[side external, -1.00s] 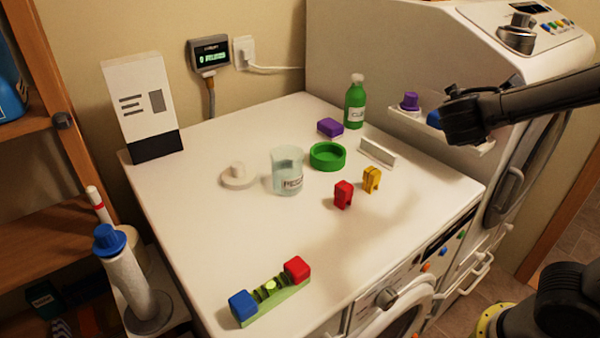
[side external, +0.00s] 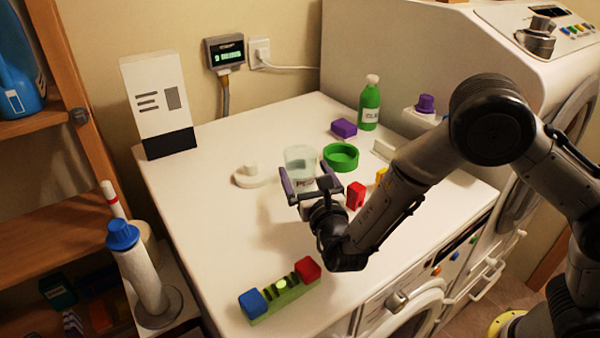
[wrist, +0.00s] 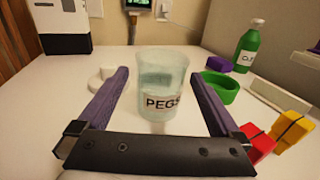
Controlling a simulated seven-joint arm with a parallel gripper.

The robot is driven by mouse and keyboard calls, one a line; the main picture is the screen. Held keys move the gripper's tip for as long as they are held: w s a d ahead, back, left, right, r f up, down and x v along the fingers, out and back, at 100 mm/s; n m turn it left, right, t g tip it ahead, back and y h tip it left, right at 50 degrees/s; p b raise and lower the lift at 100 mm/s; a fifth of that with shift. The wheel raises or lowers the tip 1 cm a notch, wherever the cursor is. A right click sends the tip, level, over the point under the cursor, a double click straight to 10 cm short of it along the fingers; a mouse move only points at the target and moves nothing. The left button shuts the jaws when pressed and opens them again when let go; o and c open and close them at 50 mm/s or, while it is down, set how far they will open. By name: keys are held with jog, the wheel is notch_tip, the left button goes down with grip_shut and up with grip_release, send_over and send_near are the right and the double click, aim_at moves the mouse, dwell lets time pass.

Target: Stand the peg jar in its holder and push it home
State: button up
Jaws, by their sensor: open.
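The peg jar (side external: 300,158) is a clear, pale blue cup labelled PEGS, standing upright on the white worktop. It also shows in the wrist view (wrist: 161,85), ahead and centred between my fingers. A green ring (side external: 341,157), which looks like the holder, lies flat and empty just right of the jar; the wrist view shows it too (wrist: 222,88). My gripper (side external: 305,174) is open with purple fingers, low on the near side of the jar. The fingertips lie to either side of the jar's near part; I cannot tell whether they touch it. The arm hides part of the worktop.
A white round lid (side external: 254,176) lies left of the jar. A green bottle (side external: 370,103) and purple block (side external: 344,128) are behind. A green rack (side external: 282,290) with blue and red ends lies at the front.

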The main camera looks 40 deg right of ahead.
aim_at(296, 151)
jog(key=x, duration=0.8)
jog(key=shift+w+d+r, duration=0.1)
jog(key=shift+w+d, duration=0.05)
jog(key=shift+d, duration=0.1)
jog(key=c, duration=1.2)
